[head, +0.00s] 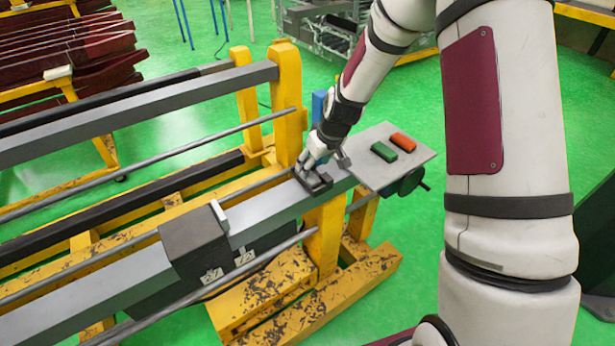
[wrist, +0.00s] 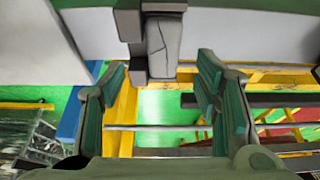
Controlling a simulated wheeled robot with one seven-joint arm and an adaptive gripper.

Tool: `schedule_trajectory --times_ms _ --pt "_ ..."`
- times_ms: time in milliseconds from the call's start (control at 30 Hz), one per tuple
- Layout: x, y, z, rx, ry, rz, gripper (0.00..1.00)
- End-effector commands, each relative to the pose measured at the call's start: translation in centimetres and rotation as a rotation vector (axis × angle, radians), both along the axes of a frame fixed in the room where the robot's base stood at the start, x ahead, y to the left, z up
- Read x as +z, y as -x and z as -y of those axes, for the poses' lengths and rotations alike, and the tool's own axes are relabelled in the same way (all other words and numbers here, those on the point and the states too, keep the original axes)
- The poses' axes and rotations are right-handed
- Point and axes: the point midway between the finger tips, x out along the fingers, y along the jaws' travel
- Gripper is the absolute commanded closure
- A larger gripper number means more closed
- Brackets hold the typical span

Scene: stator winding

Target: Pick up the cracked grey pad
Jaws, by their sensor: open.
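The cracked grey pad (wrist: 163,50) shows at the top centre of the wrist view, with a thin dark crack down its face. It sits against a darker grey block (wrist: 129,25) on its left. My gripper (wrist: 164,92) is open, with its green-lined fingers apart and nothing between them. The pad lies ahead of the fingertips, roughly centred on the gap. In the head view my gripper (head: 312,167) is low over the near right end of the grey beam (head: 270,205). Dark grey pieces (head: 319,184) sit under it there; the crack cannot be made out in that view.
A grey plate (head: 410,165) beside the gripper carries a green block (head: 384,151) and a red block (head: 403,142). A yellow frame post (head: 288,90) and a blue part (head: 318,105) stand close behind. A dark box-shaped clamp (head: 194,243) sits further left on the beam.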

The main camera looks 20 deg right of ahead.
Motion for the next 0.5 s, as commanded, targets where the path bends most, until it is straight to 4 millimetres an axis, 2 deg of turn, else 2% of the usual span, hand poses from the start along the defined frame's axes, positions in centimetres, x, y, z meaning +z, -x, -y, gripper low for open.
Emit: schedule_trajectory --times_ms 400,500 --pt "-4.1 -1.7 -1.1 0.0 0.0 -0.002 0.43" --pt "-4.6 -2.0 -1.2 0.0 0.0 0.0 0.43"
